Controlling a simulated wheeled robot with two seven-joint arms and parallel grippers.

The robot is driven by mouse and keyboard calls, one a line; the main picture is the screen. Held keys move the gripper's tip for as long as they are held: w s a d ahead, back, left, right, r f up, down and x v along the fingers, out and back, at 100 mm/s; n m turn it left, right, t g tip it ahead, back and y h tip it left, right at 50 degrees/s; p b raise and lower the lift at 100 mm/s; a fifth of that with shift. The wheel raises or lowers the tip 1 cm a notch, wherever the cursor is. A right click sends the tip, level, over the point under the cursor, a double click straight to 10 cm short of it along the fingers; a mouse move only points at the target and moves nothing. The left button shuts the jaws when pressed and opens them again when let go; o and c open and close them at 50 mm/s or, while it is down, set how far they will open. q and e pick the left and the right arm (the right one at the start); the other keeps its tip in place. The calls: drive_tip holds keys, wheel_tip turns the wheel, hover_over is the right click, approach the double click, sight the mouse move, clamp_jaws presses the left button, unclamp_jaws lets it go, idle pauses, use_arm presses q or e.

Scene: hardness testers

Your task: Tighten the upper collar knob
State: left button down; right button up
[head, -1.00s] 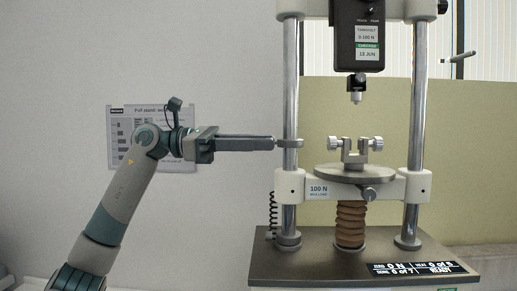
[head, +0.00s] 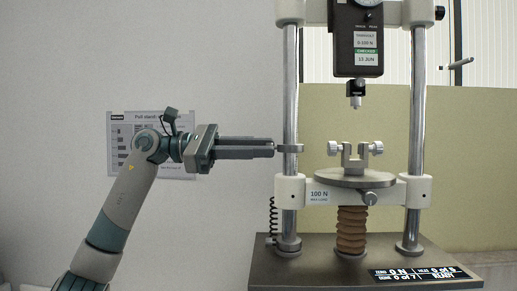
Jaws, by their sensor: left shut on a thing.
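The tester's left column carries a grey upper collar (head: 291,148) a little above the crosshead. The collar's knob is on its left side, mostly hidden between the fingertips. My left gripper (head: 272,149) comes in level from the left and is shut on the knob, its fingertips close against the collar. The hand is rolled, so both long fingers show, one above the other. My right gripper is out of the picture.
The white crosshead (head: 391,191) bears a round plate (head: 355,179) with a two-knob clamp (head: 359,149). A black force gauge (head: 357,45) hangs above. A coiled cable (head: 273,215) hangs left of the column. The space left of the tester is clear.

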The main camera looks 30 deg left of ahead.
use_arm(q)
drive_tip(key=c, duration=1.7)
unclamp_jaws()
drive_tip(key=shift+o, duration=0.2)
drive_tip(key=shift+a, duration=0.15)
